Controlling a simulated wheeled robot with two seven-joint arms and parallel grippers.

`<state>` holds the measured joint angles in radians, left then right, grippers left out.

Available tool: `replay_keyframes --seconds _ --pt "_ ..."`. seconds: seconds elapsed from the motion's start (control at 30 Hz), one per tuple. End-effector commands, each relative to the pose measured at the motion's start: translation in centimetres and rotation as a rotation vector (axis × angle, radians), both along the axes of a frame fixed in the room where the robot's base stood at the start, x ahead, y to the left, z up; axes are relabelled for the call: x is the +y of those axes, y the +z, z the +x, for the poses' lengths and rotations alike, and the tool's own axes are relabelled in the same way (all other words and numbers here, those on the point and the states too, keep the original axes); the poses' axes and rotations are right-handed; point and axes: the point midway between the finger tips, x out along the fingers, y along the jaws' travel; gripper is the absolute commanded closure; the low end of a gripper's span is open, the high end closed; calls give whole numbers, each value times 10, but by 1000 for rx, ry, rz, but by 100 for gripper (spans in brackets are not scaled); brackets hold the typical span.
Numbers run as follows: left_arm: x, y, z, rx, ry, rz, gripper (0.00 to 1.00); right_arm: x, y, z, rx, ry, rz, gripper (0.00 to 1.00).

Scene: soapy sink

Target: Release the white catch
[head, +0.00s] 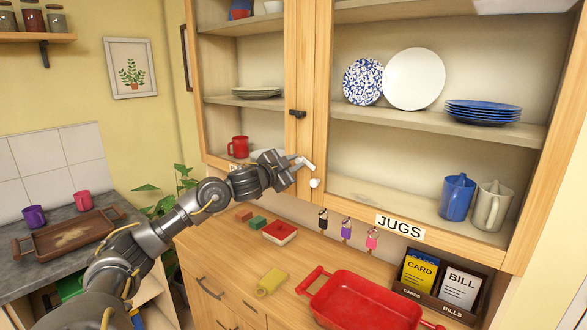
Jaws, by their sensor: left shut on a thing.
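The white catch (307,163) is a small white lever on the wooden frame of the wall cupboard, at the lower middle of the head view. My left gripper (294,164) reaches it from the left and is shut on it. The fingers hide part of the catch. A round white knob (314,183) sits just below, on the cupboard's edge. A black catch (297,114) is higher on the same frame. My right gripper is not in view.
The cupboard holds plates, a red mug (238,147) and two jugs (457,197). Several small padlocks (346,229) hang below it.

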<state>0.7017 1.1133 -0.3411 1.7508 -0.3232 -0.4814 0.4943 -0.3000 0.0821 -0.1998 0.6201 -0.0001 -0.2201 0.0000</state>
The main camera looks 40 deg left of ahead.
Motion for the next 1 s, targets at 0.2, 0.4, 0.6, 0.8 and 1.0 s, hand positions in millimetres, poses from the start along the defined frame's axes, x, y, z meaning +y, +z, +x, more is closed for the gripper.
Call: replay_keyframes --seconds 0.2,0.4,0.6,0.8,1.0 --pt "0 -1 0 0 0 203 100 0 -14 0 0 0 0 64" --pt "0 -2 0 4 0 394 100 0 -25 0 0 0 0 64" --pt "0 -2 0 9 0 583 100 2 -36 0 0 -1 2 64" --pt "0 -2 0 14 1 767 100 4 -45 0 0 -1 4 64" --pt "0 -2 0 20 0 922 100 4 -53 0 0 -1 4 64"
